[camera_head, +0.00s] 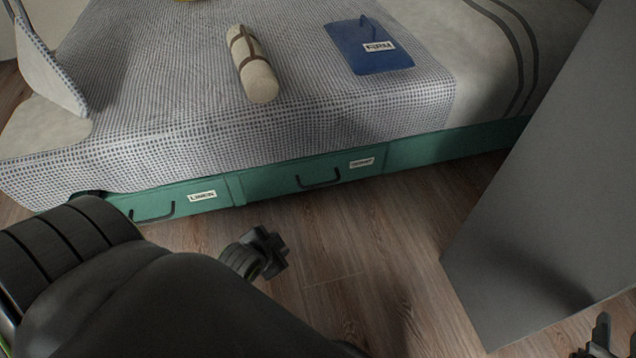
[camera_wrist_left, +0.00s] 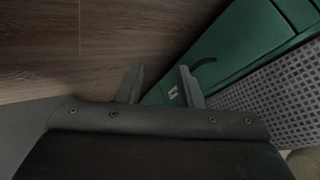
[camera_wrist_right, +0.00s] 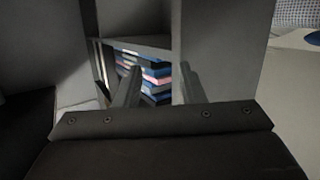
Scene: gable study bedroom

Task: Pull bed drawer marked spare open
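The green bed base holds two drawers side by side. The right drawer (camera_head: 285,184) has a dark bar handle (camera_head: 318,181) and a white label (camera_head: 361,163), too blurred to read surely; its front looks flush. The left drawer (camera_head: 145,207) is labelled LINEN and has a similar handle. My left gripper (camera_head: 268,248) is above the floor in front of the right drawer, apart from its handle. In the left wrist view its fingers (camera_wrist_left: 160,75) are open and empty, with a handle (camera_wrist_left: 204,63) and label (camera_wrist_left: 173,92) beyond. My right gripper (camera_wrist_right: 157,75) is open and empty, far right.
A grey panel (camera_head: 540,190) stands at the right. The right wrist view shows stacked books (camera_wrist_right: 155,80) in a shelf. A rolled bundle (camera_head: 252,65) and a blue labelled pouch (camera_head: 368,47) lie on the bed. The wood floor (camera_head: 370,250) before the drawers is clear.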

